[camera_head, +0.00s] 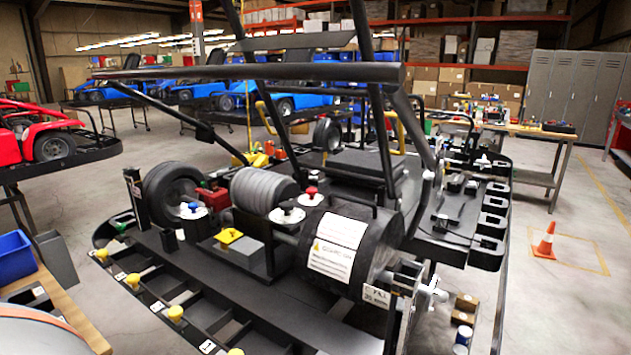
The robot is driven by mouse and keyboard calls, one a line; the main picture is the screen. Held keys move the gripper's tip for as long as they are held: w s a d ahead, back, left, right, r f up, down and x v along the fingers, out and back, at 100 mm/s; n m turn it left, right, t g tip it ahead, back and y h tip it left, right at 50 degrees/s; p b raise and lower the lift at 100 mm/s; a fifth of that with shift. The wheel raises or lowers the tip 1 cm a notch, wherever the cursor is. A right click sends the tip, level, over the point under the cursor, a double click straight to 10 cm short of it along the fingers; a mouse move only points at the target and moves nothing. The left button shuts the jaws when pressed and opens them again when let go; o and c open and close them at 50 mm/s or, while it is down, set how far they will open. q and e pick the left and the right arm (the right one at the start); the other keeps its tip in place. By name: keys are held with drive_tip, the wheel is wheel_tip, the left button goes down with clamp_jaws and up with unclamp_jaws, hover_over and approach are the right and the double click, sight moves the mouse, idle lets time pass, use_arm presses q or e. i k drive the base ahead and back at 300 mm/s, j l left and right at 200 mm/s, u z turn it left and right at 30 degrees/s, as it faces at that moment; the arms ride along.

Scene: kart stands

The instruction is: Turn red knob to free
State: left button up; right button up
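The red knob (311,191) stands on a small white round plate (311,201) on the black kart stand in the middle of the head view. It is just behind and above the large dark cylinder that carries white labels. The knob is small here, and I cannot read the markings on its plate or tell which setting it points to. A black knob (287,206) on a similar plate is just to its left. A blue knob (193,206) on another white plate is farther left. Neither of my grippers shows in this view.
The labelled dark cylinder (372,244) and a ribbed grey cylinder (262,190) flank the knobs. Black frame tubes (270,72) cross above. Yellow knobs (132,280) line the stand's front-left edge. An orange cone (545,242) stands on the floor at right, with open floor around it.

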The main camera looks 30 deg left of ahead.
sight(310, 191)
drive_tip(key=i+u, duration=0.1)
drive_tip(key=u, duration=1.1)
